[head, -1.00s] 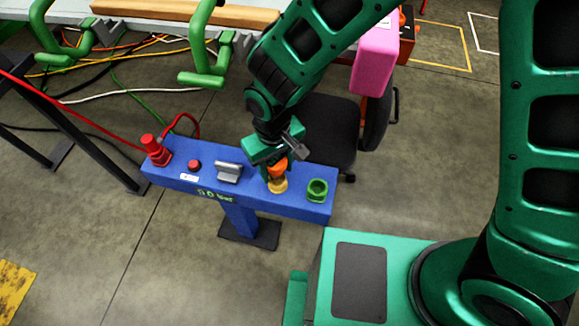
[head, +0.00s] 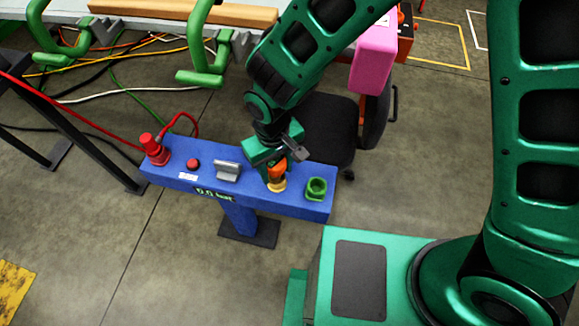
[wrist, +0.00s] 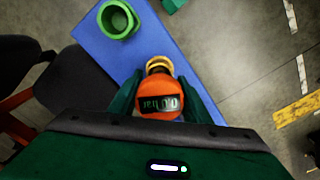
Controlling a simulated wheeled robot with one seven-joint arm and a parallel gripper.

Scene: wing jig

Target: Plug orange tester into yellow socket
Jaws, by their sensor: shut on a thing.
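My gripper (head: 272,174) is shut on the orange tester (head: 278,171). The tester has a dark display reading about 0.0 bar, and it also shows in the wrist view (wrist: 160,98) between the two green fingers. The yellow socket (head: 279,186) is a ring on top of the blue stand (head: 240,187). The tester is right over the socket, with its lower end at the ring. In the wrist view the yellow ring (wrist: 158,62) shows just beyond the tester. The contact is partly hidden, so I cannot tell how far the tester sits in it.
A green socket (head: 316,187) stands just right of the yellow one. A grey handle (head: 227,171), a red button (head: 193,165) and a red plug with a hose (head: 154,147) are further left. A dark chair (head: 330,127) is behind the stand.

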